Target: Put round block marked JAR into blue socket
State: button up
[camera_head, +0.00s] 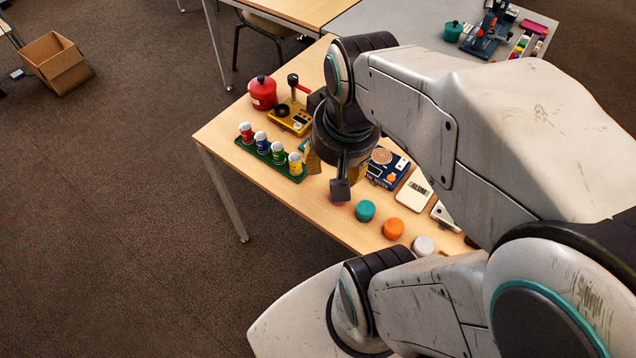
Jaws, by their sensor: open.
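A green rack (272,161) stands on the wooden table's left side with a row of red, blue, green and yellow pieces with pale tops. The blue one (262,144) is second from the left; I cannot tell whether it is empty. Round blocks stand in a row along the near edge: a teal one (365,211), an orange one (393,229) and a white one (423,246). A pinkish-red block (338,203) is mostly hidden behind my gripper (328,175). My gripper is open, pointing down near it. No JAR marking is readable.
A red canister (263,92) and a yellow device (291,119) stand behind the rack. A dark blue box (387,167), a white card-like item (414,190) and a white triangular item (444,216) lie behind the blocks. My arm covers the table's right side.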

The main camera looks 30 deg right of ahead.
jog(key=a+n, duration=0.1)
jog(key=s+a+n, duration=0.1)
jog(key=a, duration=0.1)
jog(key=s+a+n, duration=0.1)
jog(key=n, duration=0.1)
jog(key=shift+s+a+f+t+y, duration=0.2)
jog(key=shift+s+a+t+y, duration=0.05)
jog(key=shift+a+t+y, duration=0.05)
